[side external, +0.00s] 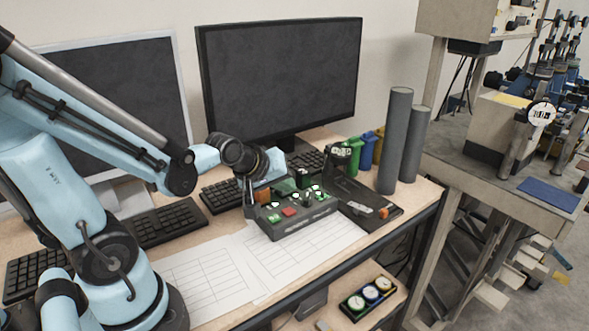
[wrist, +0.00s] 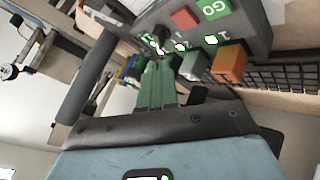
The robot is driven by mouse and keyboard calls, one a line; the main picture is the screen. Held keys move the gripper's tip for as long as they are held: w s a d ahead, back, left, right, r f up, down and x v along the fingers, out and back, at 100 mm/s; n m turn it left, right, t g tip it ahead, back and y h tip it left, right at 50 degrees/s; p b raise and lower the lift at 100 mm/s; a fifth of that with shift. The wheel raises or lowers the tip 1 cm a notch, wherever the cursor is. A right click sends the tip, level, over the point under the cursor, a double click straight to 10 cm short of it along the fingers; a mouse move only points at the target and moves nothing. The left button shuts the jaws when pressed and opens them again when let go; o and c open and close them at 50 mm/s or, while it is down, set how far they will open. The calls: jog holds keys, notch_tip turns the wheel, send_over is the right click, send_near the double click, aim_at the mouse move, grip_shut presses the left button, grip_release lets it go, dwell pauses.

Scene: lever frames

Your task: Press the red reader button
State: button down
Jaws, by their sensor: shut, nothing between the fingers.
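The red button (side external: 289,211) is a square cap on the grey control box (side external: 296,226), which stands on the desk. In the wrist view the red button (wrist: 184,19) is beside a green GO button (wrist: 214,9). My gripper (wrist: 159,62) has green fingers, shut and empty. In that view its tips lie below and left of the red button, over the row of small lit controls. In the side view my gripper is above the back of the box; whether its tips touch a control cannot be told.
A black stand (side external: 362,198) sits right of the box, with two grey cylinders (side external: 395,140) behind. A monitor (side external: 280,80) and keyboards are behind. Papers (side external: 215,275) lie in front.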

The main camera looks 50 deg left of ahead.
aim_at(285, 213)
jog(key=shift+f, duration=1.85)
jog(key=shift+f, duration=0.15)
dwell(0.8)
jog(key=shift+f, duration=0.25)
jog(key=shift+f, duration=0.35)
dwell(0.6)
jog(key=shift+r, duration=0.8)
jog(key=shift+r, duration=2.5)
